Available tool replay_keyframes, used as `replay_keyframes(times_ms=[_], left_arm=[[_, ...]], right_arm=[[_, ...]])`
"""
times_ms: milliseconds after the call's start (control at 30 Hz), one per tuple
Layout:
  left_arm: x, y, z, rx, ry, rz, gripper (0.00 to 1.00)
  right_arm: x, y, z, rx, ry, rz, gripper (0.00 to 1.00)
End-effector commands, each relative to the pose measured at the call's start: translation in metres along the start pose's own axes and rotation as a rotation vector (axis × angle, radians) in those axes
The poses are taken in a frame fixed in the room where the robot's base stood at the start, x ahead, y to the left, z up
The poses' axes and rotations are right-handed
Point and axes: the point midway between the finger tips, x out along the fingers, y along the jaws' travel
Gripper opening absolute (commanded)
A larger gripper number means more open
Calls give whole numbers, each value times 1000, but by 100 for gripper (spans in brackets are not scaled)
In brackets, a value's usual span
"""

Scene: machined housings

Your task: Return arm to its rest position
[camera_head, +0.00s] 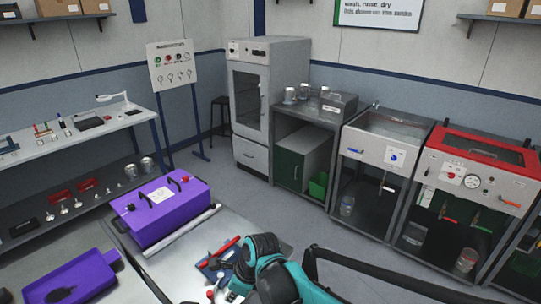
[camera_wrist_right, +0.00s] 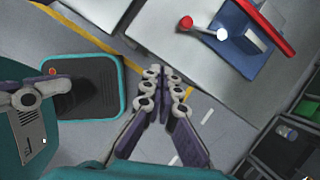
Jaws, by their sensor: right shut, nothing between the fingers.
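My right arm (camera_head: 268,270), teal and black, is at the bottom middle of the head view, in front of the near edge of the grey table. Its fingers are hard to make out there. In the right wrist view my right gripper (camera_wrist_right: 166,74) is shut and empty, its fingertips together above the floor beside the table edge. At the left of that view a grey jointed part with a dark finger (camera_wrist_right: 28,98) looks like my left gripper, partly cut off. Its opening cannot be told. No left gripper shows in the head view.
A sink unit (camera_head: 385,150) and a red-topped tank (camera_head: 478,165) stand at right. The floor (camera_head: 290,215) between is clear.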

Motion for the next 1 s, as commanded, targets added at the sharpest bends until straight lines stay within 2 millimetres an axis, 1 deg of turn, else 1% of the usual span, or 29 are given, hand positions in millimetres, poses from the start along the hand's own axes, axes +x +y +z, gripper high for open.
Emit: replay_keyframes(times_ms=[67,167,200,267,300,367,400,467,500,600,633,700,800,900,1000], left_arm=[[1,0,1,0,0,0,46],[4,0,3,0,0,0,46],[4,0,3,0,0,0,46],[6,0,4,0,0,0,46],[7,0,5,0,0,0,46],[8,0,6,0,0,0,46],[9,0,7,0,0,0,46],[10,0,8,0,0,0,46],[11,0,8,0,0,0,46],[13,0,9,0,0,0,46],[14,0,10,0,0,0,46],[15,0,10,0,0,0,46],[16,0,11,0,0,0,46],[16,0,11,0,0,0,46],[16,0,11,0,0,0,46]], right_arm=[[-16,-6,-17,-89,2,-35,0],[-44,-15,-50,-291,20,-102,0],[-57,-18,-67,-390,36,-133,0],[-76,-20,-92,-546,70,-178,0],[-86,-20,-109,-650,97,-205,0],[-102,-20,-134,-807,148,-241,0],[-110,-18,-151,-910,186,-260,0],[-122,-14,-176,-1066,252,-281,0],[-129,-10,-192,-1168,300,-289,0],[-141,-1,-230,-1406,425,-289,0],[-144,2,-239,-1469,460,-283,0],[-148,9,-258,-1601,536,-265,0],[-151,16,-278,-1736,617,-233,0],[-152,20,-288,-1815,664,-208,0],[-153,20,-290,-1837,677,-201,0]])
